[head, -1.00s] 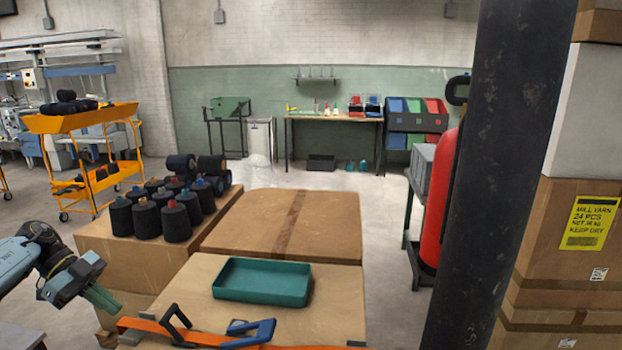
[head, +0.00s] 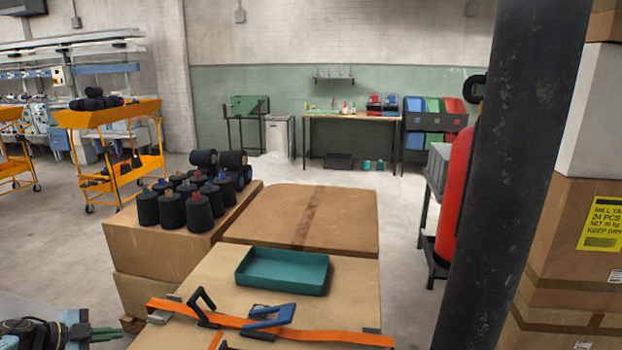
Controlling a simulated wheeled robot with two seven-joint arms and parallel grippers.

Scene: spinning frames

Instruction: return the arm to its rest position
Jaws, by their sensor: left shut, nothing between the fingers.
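My left gripper (head: 106,333) is at the bottom left corner of the head view, shut and empty. Its fingers point right, beside the near cardboard boxes and apart from them. Most of my left arm is cut off by the frame's lower left edge. My right gripper is not in view.
A teal tray (head: 283,284) sits on the near carton (head: 222,290). An orange strap (head: 340,337) and a blue-handled tool (head: 270,316) lie in front of it. Dark yarn cones (head: 172,212) stand on the left carton. A black pillar (head: 515,180) rises at right.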

